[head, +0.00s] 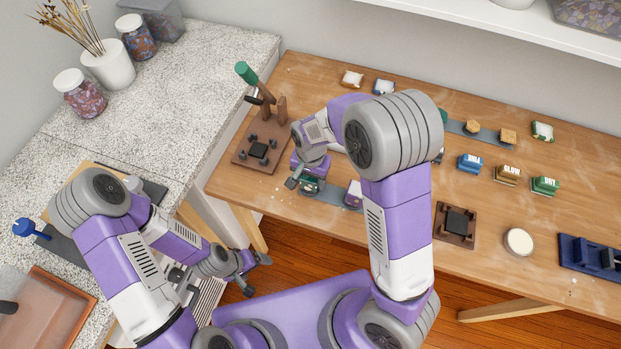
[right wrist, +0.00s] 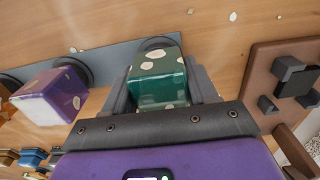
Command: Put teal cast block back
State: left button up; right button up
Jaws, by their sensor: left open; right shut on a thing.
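The teal cast block (right wrist: 158,80), green-teal with cream flecks, is between the fingers of my right gripper (right wrist: 160,88) in the right wrist view. In the head view the block (head: 311,184) is partly covered by my right gripper (head: 303,183), near the left end of a grey strip (head: 331,195). A dark round pad (right wrist: 157,44) shows just behind the block; I cannot tell whether the block touches the strip (right wrist: 110,60). A purple block (right wrist: 48,97) stands farther along the strip. My left gripper (head: 256,272) is open and empty, off the table's left front.
A brown press with a green-handled lever (head: 262,150) stands close to my right gripper. Labelled blocks (head: 508,174), a brown fixture (head: 455,224), a white round dish (head: 519,241) and a blue rack (head: 590,256) lie to the right. My right arm hides the table's middle.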

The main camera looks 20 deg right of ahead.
jog(key=shift+r, duration=0.1)
jog(key=o, duration=0.7)
jog(key=shift+f, duration=0.25)
jog(key=shift+c, duration=0.2)
jog(key=o, duration=0.5)
jog(key=shift+c, duration=0.2)
jog(key=shift+r, duration=0.1)
notch_tip(320, 180, up, 12)
jog(key=p, duration=0.3)
jog(key=shift+r, duration=0.15)
jog(key=shift+s, duration=0.1)
